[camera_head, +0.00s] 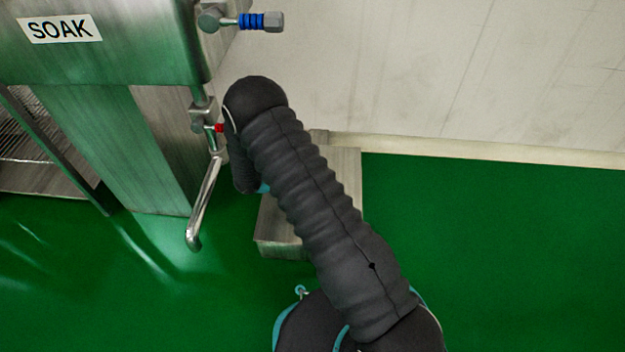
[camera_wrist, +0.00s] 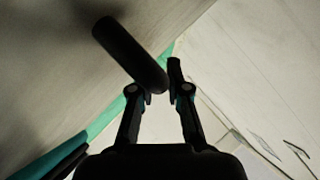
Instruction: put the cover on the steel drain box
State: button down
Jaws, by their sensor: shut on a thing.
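The steel drain box (camera_head: 283,238) stands on the green floor beneath my arm in the head view, and my arm hides much of its top. My gripper (camera_wrist: 166,88) shows in the wrist view, its fingers shut on a black round bar (camera_wrist: 128,52). The bar slants from the fingertips to the upper left, in front of a grey-brown surface (camera_wrist: 45,95). I cannot tell if the bar and that surface belong to the cover. The head view hides the gripper behind my arm, and no cover can be made out there.
The steel machine marked SOAK (camera_head: 110,60) stands at the left. Its bent drain pipe (camera_head: 205,200) with a red-tipped valve hangs close left of the box. A blue-banded fitting (camera_head: 255,21) juts out above. The pale wall (camera_head: 450,80) lies behind; green floor (camera_head: 500,250) is clear at right.

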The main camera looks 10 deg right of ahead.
jog(key=shift+f, duration=0.2)
jog(key=c, duration=1.1)
grip_release()
jog(key=shift+o, duration=0.2)
jog(key=shift+f, duration=0.1)
jog(key=shift+v, duration=3.8)
